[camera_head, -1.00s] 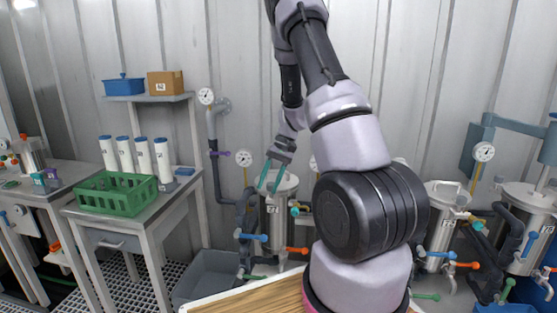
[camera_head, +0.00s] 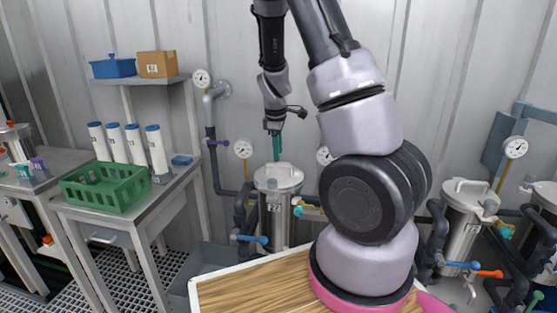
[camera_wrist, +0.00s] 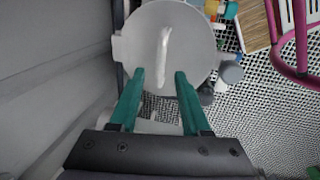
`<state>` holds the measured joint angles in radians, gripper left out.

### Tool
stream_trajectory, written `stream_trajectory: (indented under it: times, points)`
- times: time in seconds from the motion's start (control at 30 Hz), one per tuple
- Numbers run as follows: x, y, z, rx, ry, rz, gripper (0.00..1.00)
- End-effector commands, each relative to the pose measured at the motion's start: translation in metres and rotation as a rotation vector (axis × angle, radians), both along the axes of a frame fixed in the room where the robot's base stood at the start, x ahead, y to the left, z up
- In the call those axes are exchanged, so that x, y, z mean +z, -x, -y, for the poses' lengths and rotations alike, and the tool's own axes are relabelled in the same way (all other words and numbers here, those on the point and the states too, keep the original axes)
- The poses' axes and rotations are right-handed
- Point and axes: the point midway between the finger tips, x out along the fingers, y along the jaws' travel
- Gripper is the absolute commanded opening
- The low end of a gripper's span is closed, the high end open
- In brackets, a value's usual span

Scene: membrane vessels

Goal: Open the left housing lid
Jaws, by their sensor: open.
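The left housing (camera_head: 274,215) is an upright steel cylinder behind my arm in the head view. Its round lid (camera_head: 279,178) lies flat on top and looks closed. In the wrist view the pale lid (camera_wrist: 190,45) fills the upper middle, with a curved white handle (camera_wrist: 163,58) across it. My gripper (camera_head: 277,158) points down just above the lid in the head view. In the wrist view its two teal fingers (camera_wrist: 160,76) are apart with nothing between them, near the lid's lower edge. The handle lies ahead of the fingertips.
A gauge (camera_head: 243,149) and grey pipes stand left of the housing. A blue valve lever (camera_head: 250,239) sticks out low on its left. Another housing (camera_head: 465,215) stands at the right. A green crate (camera_head: 106,187) sits on the left table. The wall is close behind.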

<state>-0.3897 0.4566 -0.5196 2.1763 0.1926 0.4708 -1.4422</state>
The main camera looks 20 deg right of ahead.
Motion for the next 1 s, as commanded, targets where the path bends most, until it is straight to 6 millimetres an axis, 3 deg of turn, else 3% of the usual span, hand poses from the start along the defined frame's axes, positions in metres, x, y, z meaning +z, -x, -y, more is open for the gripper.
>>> stream_trajectory:
  times: [0.23,0.6,0.67,0.73,1.0]
  points:
    - [-0.032,-0.005,0.004,-0.002,0.0,-0.001,0.47]
    - [-0.038,-0.006,0.004,-0.001,0.0,0.0,0.47]
    - [-0.038,-0.006,0.004,-0.001,0.0,0.0,0.28]
    - [-0.038,-0.006,0.004,-0.001,0.0,0.0,0.01]
    - [-0.038,-0.006,0.004,-0.002,0.0,0.0,0.0]
